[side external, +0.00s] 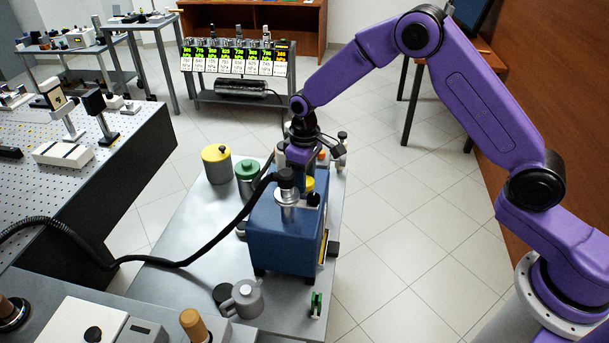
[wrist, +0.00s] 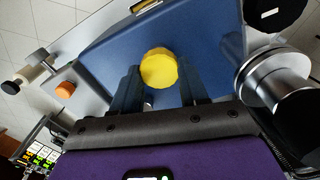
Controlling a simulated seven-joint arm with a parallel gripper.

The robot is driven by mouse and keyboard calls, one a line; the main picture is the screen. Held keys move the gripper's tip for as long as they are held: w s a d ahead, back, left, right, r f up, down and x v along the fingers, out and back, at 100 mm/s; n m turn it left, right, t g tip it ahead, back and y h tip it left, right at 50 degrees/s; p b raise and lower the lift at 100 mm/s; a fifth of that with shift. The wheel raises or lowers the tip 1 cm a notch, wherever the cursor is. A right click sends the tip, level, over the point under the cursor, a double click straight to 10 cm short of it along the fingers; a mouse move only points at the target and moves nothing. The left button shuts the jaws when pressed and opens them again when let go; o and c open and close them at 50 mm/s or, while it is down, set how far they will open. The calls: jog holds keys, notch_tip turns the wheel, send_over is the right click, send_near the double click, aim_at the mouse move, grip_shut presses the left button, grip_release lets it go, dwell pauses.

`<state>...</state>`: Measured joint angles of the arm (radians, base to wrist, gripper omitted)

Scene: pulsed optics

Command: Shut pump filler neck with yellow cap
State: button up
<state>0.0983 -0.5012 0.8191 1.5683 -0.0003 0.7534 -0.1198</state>
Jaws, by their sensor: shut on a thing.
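The pump is a blue box (side external: 285,235) on a grey cart, and its blue top (wrist: 110,55) fills much of the wrist view. The yellow cap (wrist: 159,68) sits between the fingers of my gripper (wrist: 159,88), which is shut on it. In the side view the cap (side external: 309,185) shows small and partly hidden under my gripper (side external: 300,170), low over the pump's top. The filler neck is hidden by cap and fingers. I cannot tell whether the cap is seated on it or just above.
A metal port (side external: 287,197) with a black hose (side external: 190,262) stands close beside my gripper. A yellow-lidded canister (side external: 216,165), a green-lidded canister (side external: 247,178) and a grey can (side external: 245,300) stand on the cart (side external: 185,225). An orange knob (wrist: 65,90) is left in the wrist view.

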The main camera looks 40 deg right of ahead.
jog(key=shift+s+f, duration=0.1)
jog(key=shift+f, duration=0.9)
dwell(0.8)
jog(key=n, duration=0.7)
jog(key=shift+s, duration=0.1)
jog(key=n, duration=0.6)
jog(key=shift+s+n, duration=0.1)
jog(key=shift+n, duration=0.3)
jog(key=shift+o, duration=0.9)
grip_shut()
